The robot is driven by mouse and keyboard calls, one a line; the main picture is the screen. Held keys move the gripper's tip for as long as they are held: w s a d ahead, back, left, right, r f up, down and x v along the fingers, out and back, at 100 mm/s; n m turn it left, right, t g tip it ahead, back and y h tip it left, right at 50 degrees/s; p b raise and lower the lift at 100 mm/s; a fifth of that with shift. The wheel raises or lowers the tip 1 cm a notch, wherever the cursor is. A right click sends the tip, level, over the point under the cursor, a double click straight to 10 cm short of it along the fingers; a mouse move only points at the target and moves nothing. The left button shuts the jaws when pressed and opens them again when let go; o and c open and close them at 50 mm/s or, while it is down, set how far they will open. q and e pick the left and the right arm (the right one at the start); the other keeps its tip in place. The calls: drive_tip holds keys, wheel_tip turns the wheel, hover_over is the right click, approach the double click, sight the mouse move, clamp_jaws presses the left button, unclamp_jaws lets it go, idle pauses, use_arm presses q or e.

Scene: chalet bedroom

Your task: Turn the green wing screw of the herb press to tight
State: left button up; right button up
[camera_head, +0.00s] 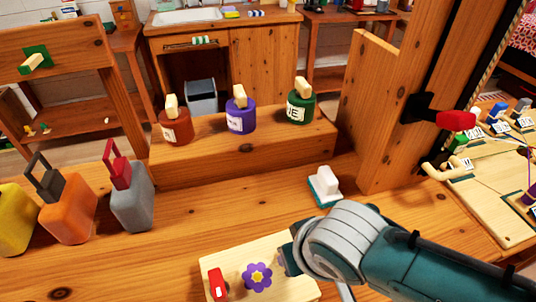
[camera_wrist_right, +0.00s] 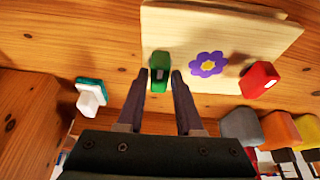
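The herb press (camera_head: 237,255) is a pale wooden board with a purple flower (camera_head: 257,276) on it, lying at the front of the bench. In the right wrist view the board (camera_wrist_right: 180,45) carries a green wing screw (camera_wrist_right: 160,66) and a red wing screw (camera_wrist_right: 260,80). The red one (camera_head: 217,284) also shows in the head view; the green one is hidden there behind my right gripper (camera_head: 288,262). In the wrist view my right gripper (camera_wrist_right: 161,78) is open, one fingertip on each side of the green screw; narrow gaps seem to remain. My left gripper is out of view.
A white and teal brush-like block (camera_head: 325,186) lies behind my right arm. Labelled brown (camera_head: 176,130), purple (camera_head: 240,119) and green (camera_head: 300,107) pots stand on a raised step. Yellow, orange (camera_head: 68,213) and grey (camera_head: 132,207) bottles stand at left.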

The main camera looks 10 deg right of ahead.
drive_tip(key=o, duration=0.3)
drive_tip(key=p+v, duration=0.5)
drive_tip(key=v, duration=0.5)
idle(0.4)
